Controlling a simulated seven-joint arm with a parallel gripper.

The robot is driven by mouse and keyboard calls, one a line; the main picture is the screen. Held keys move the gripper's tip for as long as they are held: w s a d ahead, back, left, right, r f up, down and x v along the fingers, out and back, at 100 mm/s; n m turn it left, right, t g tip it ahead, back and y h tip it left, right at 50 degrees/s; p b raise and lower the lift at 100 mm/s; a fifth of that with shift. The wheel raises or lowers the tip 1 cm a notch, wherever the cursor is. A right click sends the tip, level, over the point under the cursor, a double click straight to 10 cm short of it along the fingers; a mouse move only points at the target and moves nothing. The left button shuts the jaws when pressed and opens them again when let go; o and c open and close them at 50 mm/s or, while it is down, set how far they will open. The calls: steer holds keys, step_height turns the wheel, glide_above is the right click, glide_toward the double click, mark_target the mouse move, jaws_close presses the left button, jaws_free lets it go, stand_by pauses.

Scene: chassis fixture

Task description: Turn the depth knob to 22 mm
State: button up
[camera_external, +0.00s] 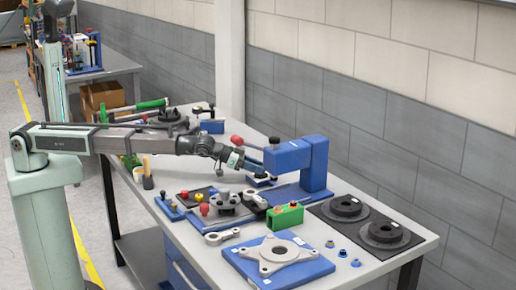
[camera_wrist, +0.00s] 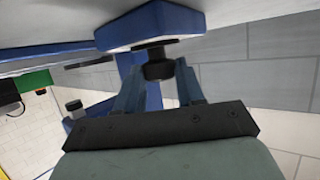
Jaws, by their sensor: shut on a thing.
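A blue C-shaped fixture (camera_external: 312,162) stands toward the back of the bench, its head reaching left toward my arm. In the wrist view a blue block (camera_wrist: 155,22) of it fills the top, with a round black knob (camera_wrist: 158,69) projecting from it toward my gripper. My gripper (camera_wrist: 159,80) is shut on this knob, with one blue finger on each side. In the outside view my gripper (camera_external: 257,160) is at the left side of the fixture's head, and the gripped knob is too small to make out. No depth scale or number is readable.
A green block (camera_external: 285,216), a blue plate with a grey flange (camera_external: 278,252) and a dark mat with black discs (camera_external: 367,228) lie nearby. Grey clamp parts with red and yellow knobs (camera_external: 222,206) crowd the bench left of the fixture. A wall runs behind.

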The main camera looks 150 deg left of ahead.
steer(key=shift+w+d+n+g+y, duration=0.15)
steer(key=shift+n+g+y, duration=0.1)
steer(key=shift+n+g, duration=0.3)
steer(key=shift+w+a+n+g+y, duration=0.1)
steer(key=shift+n+g+y, duration=0.15)
steer(key=shift+n+g, duration=0.25)
steer(key=shift+d+f+n+g, duration=0.1)
steer(key=shift+n+g, duration=0.55)
steer(key=shift+g, duration=0.2)
steer(key=o, duration=1)
steer(key=shift+o, duration=0.2)
steer(key=v, duration=1.3)
steer(key=shift+d, duration=0.45)
steer(key=shift+s+f, duration=0.1)
